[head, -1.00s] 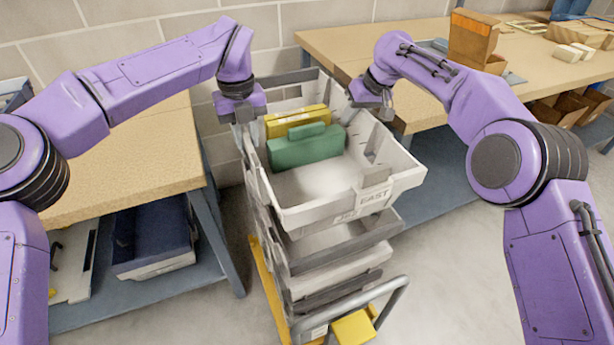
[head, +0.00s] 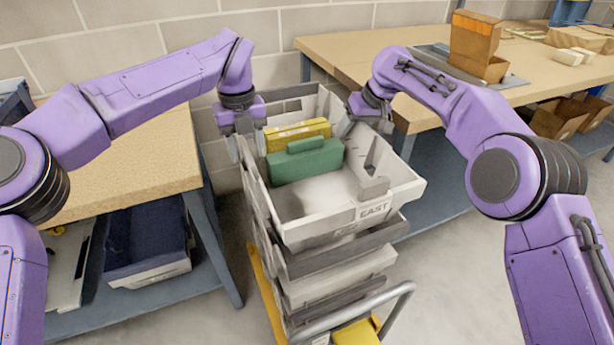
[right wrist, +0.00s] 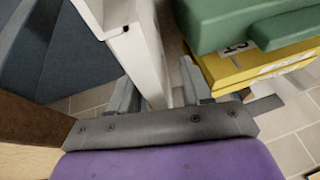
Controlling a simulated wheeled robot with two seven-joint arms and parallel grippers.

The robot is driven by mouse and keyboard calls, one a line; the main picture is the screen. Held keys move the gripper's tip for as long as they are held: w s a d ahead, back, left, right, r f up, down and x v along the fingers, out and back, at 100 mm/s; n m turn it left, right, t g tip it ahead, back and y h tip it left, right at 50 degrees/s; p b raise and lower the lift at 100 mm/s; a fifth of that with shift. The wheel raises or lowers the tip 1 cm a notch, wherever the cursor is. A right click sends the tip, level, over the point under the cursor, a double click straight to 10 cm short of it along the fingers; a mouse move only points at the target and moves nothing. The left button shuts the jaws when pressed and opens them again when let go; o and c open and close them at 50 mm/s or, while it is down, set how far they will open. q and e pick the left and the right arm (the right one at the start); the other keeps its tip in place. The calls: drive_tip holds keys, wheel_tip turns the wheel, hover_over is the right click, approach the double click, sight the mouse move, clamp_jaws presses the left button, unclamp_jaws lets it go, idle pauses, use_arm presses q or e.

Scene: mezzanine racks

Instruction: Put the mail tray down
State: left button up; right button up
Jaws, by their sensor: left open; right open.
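The mail tray (head: 318,228) is pale grey, with an EAST label on its front wall. It sits on top of a stack of similar trays (head: 340,285). A green box (head: 308,164) and a yellow box (head: 283,134) lie inside, towards the back. My left gripper (head: 247,147) is open at the tray's left wall, one finger on each side. My right gripper (head: 362,122) is open at the far right wall. In the right wrist view, its fingers (right wrist: 158,92) stand apart on either side of a pale tray wall (right wrist: 138,60). Neither gripper is visibly clamped on it.
The stack stands on a yellow cart (head: 357,332) with a grey handle (head: 385,301). A wooden bench (head: 150,160) is on the left, with a dark blue bin (head: 148,240) below. Another bench (head: 350,50) behind right carries cardboard boxes (head: 472,45). The floor at right is clear.

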drive_tip(key=shift+r, duration=0.1)
use_arm(q)
wheel_tip(320, 180, up, 12)
drive_tip(key=shift+f, duration=0.25)
use_arm(e)
drive_tip(key=v, duration=1.2)
use_arm(q)
drive_tip(key=shift+s, duration=0.1)
wheel_tip(320, 180, up, 8)
drive_tip(key=p, duration=0.8)
use_arm(e)
wheel_tip(320, 180, up, 8)
drive_tip(key=shift+r, duration=0.2)
use_arm(q)
drive_tip(key=shift+r+p, duration=0.1)
drive_tip(key=shift+p, duration=0.2)
use_arm(e)
drive_tip(key=shift+r, duration=0.1)
use_arm(q)
wheel_tip(320, 180, up, 6)
drive_tip(key=p, duration=0.6)
drive_tip(key=shift+r, duration=0.2)
use_arm(e)
drive_tip(key=v, duration=0.8)
